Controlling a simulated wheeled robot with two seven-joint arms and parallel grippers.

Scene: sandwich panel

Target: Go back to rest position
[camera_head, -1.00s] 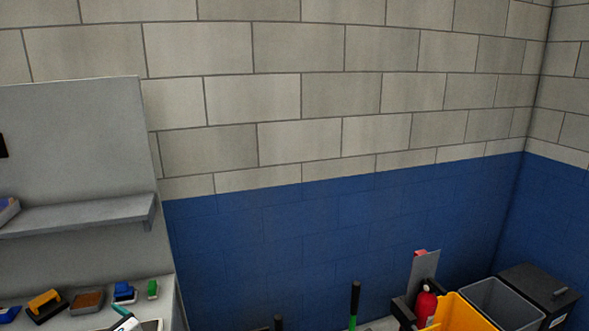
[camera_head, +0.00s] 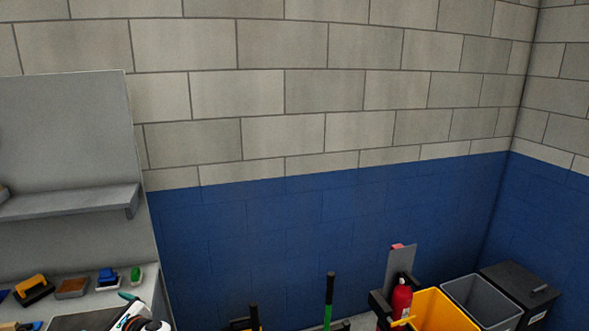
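Neither of my grippers shows in this view. A grey workbench (camera_head: 95,302) with an upright back panel (camera_head: 65,150) stands at the left. On its top lie a yellow-and-black item (camera_head: 34,289), a brown block (camera_head: 72,288), a blue item (camera_head: 108,277) and a green item (camera_head: 136,275). A white-and-black item with a teal part (camera_head: 135,318) is cut off by the bottom edge; I cannot tell what it is.
A grey shelf (camera_head: 70,202) juts from the panel. Along the wall are a green handle (camera_head: 330,300), a black handle (camera_head: 254,317), a red extinguisher (camera_head: 401,299), a yellow bin (camera_head: 445,314), a grey bin (camera_head: 482,302) and a black bin (camera_head: 518,288). The floor is mostly out of view.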

